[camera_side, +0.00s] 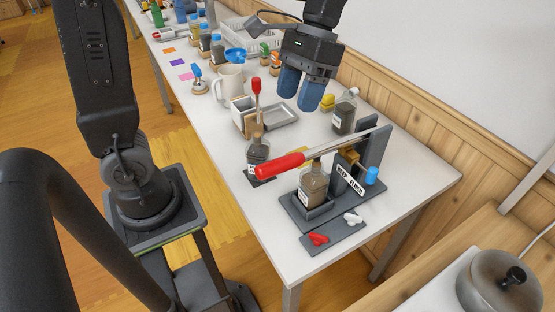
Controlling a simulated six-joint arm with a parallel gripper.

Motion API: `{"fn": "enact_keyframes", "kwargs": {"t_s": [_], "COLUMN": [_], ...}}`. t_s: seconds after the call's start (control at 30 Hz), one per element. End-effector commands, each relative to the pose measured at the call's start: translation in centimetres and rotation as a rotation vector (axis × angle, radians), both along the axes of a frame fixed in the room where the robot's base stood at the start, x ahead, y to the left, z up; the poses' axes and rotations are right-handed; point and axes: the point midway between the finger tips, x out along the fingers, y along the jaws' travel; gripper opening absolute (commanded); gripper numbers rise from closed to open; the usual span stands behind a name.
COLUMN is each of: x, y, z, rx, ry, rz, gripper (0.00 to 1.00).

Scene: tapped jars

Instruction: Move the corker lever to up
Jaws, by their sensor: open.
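The corker lever (280,165) has a red grip at its left end and a pale metal bar rising to the right toward a dark grey upright. It lies slanted, close to level, above a jar (313,185) of brown contents that stands on the corker's dark base (292,212). My gripper (297,103) hangs over the table behind the lever, with its blue fingers pointing down. The fingers are apart with nothing between them. The gripper is clear of the lever and higher than it.
A jar with a red-topped stick (257,150) stands left of the corker. A metal tray (281,117), a white mug (229,84) and several jars fill the farther table. Red and white pieces (318,239) lie on a dark pad in front.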

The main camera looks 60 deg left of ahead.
Motion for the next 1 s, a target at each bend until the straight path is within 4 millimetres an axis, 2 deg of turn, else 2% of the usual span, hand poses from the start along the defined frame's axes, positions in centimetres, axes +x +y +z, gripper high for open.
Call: {"fn": "enact_keyframes", "kwargs": {"t_s": [0.17,0.6,0.8,1.0], "x": [-0.9,-4.2,-5.0,-5.2], "y": [-0.3,-1.6,-1.9,-2.0], "z": [-1.9,-9.8,-11.9,-12.4], "rx": [0.0,0.001,0.001,0.001], "ry": [0.004,0.004,0.001,-0.001], "rz": [-0.001,-0.001,-0.001,0.0], "gripper": [0.57,0.57,0.57,0.57]}}
